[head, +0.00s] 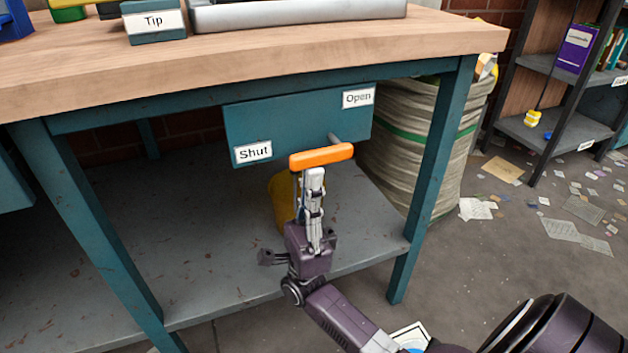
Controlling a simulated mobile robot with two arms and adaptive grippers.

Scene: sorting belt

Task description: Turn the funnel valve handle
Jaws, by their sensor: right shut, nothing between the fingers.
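The valve handle (322,156) is an orange bar, nearly level, on a grey stem that comes out of a teal panel (295,120) under the table's front edge. The panel carries a "Shut" label (253,152) at its lower left and an "Open" label (358,97) at its upper right. My right gripper (312,175) is shut and empty, pointing up. Its fingertips appear just below the left half of the handle; I cannot tell whether they touch it. My left gripper is not in view.
The wooden tabletop (250,62) overhangs the panel, with a "Tip" block (154,22) on it. Teal legs (432,180) and a lower shelf (215,245) frame the space. A yellow container (282,198) stands behind my gripper. A large sack (405,140) stands at the right.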

